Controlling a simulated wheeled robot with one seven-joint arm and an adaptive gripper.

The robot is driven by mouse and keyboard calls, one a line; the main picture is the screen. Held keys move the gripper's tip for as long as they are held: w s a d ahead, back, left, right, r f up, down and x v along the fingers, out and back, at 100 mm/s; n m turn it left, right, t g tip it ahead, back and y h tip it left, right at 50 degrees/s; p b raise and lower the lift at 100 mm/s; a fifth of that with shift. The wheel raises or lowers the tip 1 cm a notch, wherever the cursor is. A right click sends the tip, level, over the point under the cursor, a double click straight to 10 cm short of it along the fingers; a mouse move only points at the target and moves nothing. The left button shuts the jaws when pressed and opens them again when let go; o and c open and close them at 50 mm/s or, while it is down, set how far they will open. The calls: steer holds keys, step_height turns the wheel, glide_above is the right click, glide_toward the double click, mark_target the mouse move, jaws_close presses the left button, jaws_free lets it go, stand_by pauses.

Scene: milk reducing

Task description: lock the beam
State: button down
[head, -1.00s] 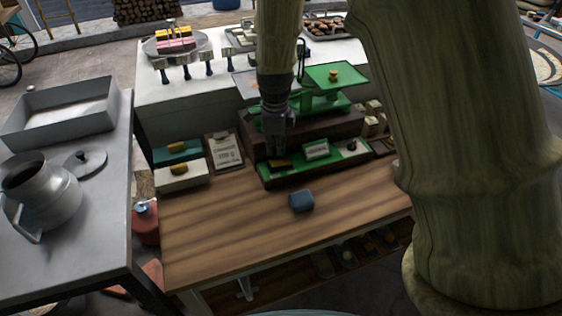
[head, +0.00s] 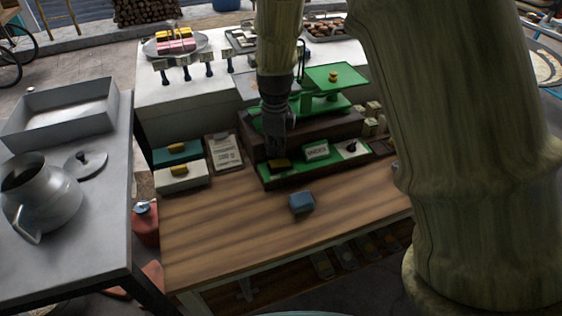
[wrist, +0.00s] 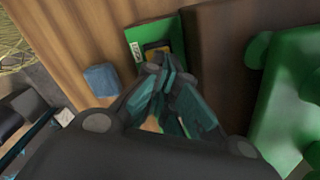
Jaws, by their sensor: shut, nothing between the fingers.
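A green balance scale (head: 322,103) stands on a dark stepped base on the wooden table, with a small yellow piece on its raised plate. Its front green ledge carries a dark lever or knob (head: 352,146) at the right, a small white sign reading "UNDER" (head: 317,151), and a yellow block (head: 279,164) at the left. My gripper (head: 275,152) is shut and empty, pointing down just above the yellow block. In the wrist view, my fingertips (wrist: 160,62) are together and partly cover the yellow block (wrist: 156,49). I cannot tell whether they touch it.
A blue block (head: 301,202) lies on the wooden table (head: 230,240) in front of the scale. A grey table with a jug (head: 45,195) is further left.

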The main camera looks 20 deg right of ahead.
mark_target(276, 163)
steer(key=shift+f+b, duration=0.5)
steer(key=shift+f, duration=1.25)
stand_by(1.7)
steer(key=shift+r, duration=0.1)
steer(key=shift+r+p, duration=3.25)
steer(key=shift+r, duration=0.2)
steer(key=shift+a, duration=0.1)
